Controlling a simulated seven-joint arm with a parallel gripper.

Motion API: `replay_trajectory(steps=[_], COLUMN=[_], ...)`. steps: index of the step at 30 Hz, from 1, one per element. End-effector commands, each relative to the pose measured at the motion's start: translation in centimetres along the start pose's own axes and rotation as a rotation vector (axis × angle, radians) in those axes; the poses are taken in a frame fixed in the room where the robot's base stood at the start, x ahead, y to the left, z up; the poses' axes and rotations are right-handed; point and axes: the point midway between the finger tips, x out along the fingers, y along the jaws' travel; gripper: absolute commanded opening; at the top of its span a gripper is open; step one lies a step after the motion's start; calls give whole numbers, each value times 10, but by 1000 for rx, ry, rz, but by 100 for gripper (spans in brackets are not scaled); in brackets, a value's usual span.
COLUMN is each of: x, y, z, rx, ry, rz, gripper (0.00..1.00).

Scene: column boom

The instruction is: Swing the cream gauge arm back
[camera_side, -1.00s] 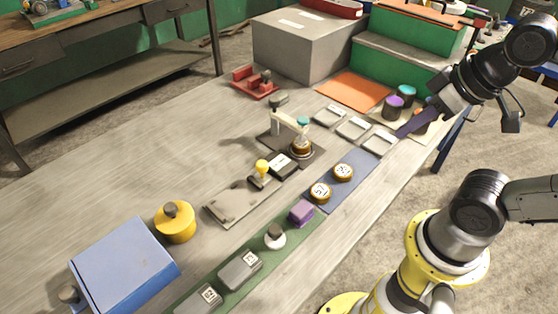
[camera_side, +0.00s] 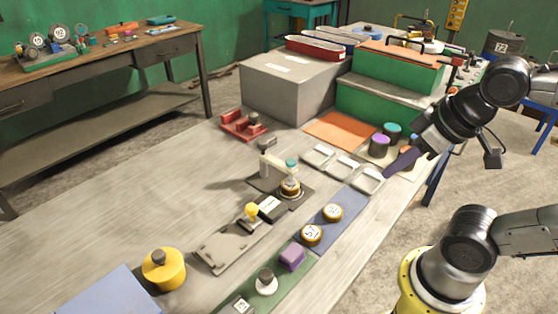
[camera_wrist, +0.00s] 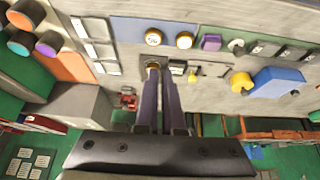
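The cream gauge arm (camera_side: 276,162) stands on a dark base plate (camera_side: 262,186) in mid-table in the side view. It reaches over toward a round gold-brown piece (camera_side: 291,188) with a teal-topped part (camera_side: 291,163) above it. My gripper (camera_side: 389,174) is to the right of the gauge, over the table's right edge near the pale trays, apart from the arm. In the wrist view my gripper (camera_wrist: 160,72) shows two dark purple fingers with a narrow gap and nothing held between them. There the gold-brown piece (camera_wrist: 152,66) shows at the fingertips and the cream arm is mostly hidden.
Two gold discs (camera_side: 322,224) lie on a blue mat right of the gauge. Pale trays (camera_side: 343,167) stand behind the mat. A yellow-knobbed piece (camera_side: 251,212), a yellow canister (camera_side: 163,269) and a large grey box (camera_side: 292,85) also stand there. The table's left middle is clear.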

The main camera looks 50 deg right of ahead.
Motion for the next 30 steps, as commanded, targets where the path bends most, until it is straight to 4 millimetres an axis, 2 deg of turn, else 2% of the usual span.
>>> replay_trajectory(steps=[1, 3, 5, 8, 10, 15, 20, 26, 30], x=[0, -2, -12, -33, -46, -68, -69, -44, -12], y=[0, 0, 0, 0, 0, 1, 2, 5, 7], z=[1, 6, -2, -25, -48, -112, -174, -242, -282], rx=[6, 20, 37, 63, 83, 133, 174, 214, 236], ry=[-5, -30, -24, -23, -36, -91, -156, -238, -297], rz=[0, 0, 0, 1, 2, 8, 17, 30, 39], gripper=[16, 29, 40, 58, 70, 71, 71, 71, 71])
